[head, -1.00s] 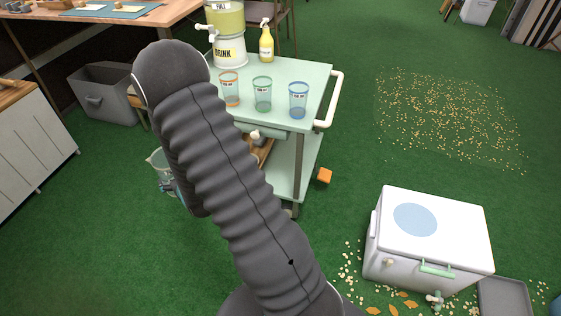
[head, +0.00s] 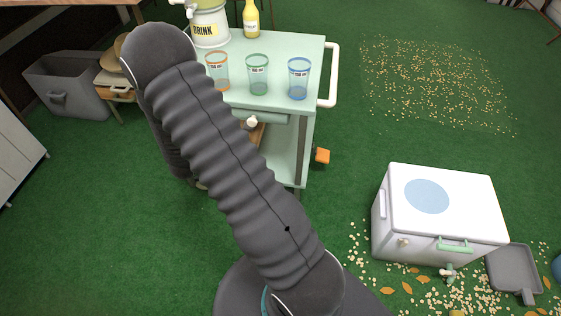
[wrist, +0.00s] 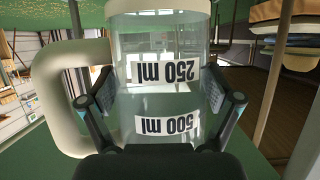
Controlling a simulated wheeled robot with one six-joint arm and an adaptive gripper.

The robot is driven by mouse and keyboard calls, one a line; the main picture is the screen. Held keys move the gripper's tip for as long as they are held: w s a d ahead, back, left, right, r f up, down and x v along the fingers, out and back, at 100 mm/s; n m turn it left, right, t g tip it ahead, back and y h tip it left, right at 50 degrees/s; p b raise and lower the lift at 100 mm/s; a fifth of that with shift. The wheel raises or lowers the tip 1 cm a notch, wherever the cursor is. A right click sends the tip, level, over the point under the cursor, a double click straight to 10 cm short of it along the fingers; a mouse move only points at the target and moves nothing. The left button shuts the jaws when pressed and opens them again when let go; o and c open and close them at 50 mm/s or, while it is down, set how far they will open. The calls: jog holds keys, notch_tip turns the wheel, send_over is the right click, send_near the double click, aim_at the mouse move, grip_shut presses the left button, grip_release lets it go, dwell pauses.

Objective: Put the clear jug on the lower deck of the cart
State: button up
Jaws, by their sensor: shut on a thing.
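The clear jug (wrist: 155,45) fills the middle of the wrist view, with a cream handle (wrist: 45,95) at the left. Its 250 ml and 500 ml labels appear upside down there. My gripper (wrist: 160,100) is shut on the jug body, one finger on each side. In the head view my arm hides the gripper and jug. The pale green cart (head: 312,55) stands beyond my arm, and its lower deck (head: 284,172) is only partly visible, largely behind my arm.
Orange-, green- (head: 257,75) and blue-rimmed cups (head: 298,80), a drink dispenser (head: 210,25) and a yellow bottle (head: 251,18) stand on the cart top. An orange block (head: 322,156) lies beside the cart. A white cooler (head: 440,215) is at the right. Green floor lies between.

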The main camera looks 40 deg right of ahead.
jog(key=s+f+m+g+h, duration=0.1)
jog(key=s+d+f+m+g+h+b, duration=0.1)
jog(key=s+m+g, duration=0.1)
jog(key=s+f+m+g, duration=0.1)
jog(key=f, duration=0.1)
jog(key=shift+s+d+h, duration=0.25)
jog(key=shift+d+h, duration=0.1)
jog(key=shift+h, duration=0.05)
jog(key=s+a+f+m+g+b, duration=0.1)
jog(key=s+f+m+g+b, duration=0.1)
jog(key=s+f+m+g, duration=0.3)
jog(key=shift+g+h, duration=0.3)
jog(key=shift+s+d+f+b, duration=0.15)
jog(key=shift+s+d+f, duration=0.2)
jog(key=shift+d, duration=2.55)
jog(key=shift+s+d+f+b, duration=0.2)
jog(key=shift+s+d+f, duration=0.2)
jog(key=shift+d, duration=2.5)
jog(key=shift+s+d+f+b, duration=0.15)
jog(key=shift+s+d+f, duration=0.2)
jog(key=shift+d, duration=2.55)
jog(key=shift+f, duration=0.15)
jog(key=o, duration=1)
